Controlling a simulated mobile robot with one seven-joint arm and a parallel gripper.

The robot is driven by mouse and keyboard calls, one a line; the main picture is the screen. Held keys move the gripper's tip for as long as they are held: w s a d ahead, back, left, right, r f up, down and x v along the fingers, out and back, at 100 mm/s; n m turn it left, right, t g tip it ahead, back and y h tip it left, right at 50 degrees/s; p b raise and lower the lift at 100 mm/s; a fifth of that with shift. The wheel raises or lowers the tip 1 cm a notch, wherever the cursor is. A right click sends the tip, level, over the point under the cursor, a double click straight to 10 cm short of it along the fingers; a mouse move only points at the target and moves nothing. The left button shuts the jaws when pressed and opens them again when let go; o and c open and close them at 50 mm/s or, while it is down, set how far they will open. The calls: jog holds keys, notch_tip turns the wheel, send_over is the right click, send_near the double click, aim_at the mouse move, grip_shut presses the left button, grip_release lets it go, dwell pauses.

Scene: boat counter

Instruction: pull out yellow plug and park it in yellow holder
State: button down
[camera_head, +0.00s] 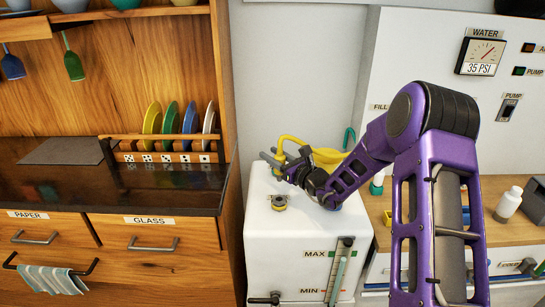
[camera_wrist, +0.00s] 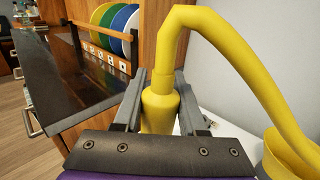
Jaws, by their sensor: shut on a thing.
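The yellow plug (camera_wrist: 160,105) stands upright between the two fingers of my gripper (camera_wrist: 160,100) in the wrist view, and the gripper is shut on it. A thick yellow hose (camera_wrist: 185,18) arches from its top to the right. In the head view my gripper (camera_head: 280,163) is over the back of the white tank's top, with the yellow hose (camera_head: 290,141) looping above it. The plug's lower end is hidden, so I cannot tell whether it sits in a socket. A wider yellow piece (camera_head: 328,157) lies behind my wrist; I cannot make out a yellow holder for certain.
A teal hook-shaped piece (camera_head: 349,138) is behind my arm. A wooden cabinet with a plate rack (camera_head: 165,152) stands left, a white bottle (camera_head: 508,204) right.

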jog(key=shift+r+p, duration=0.3)
jog(key=shift+r, duration=2.3)
jog(key=shift+d, duration=0.15)
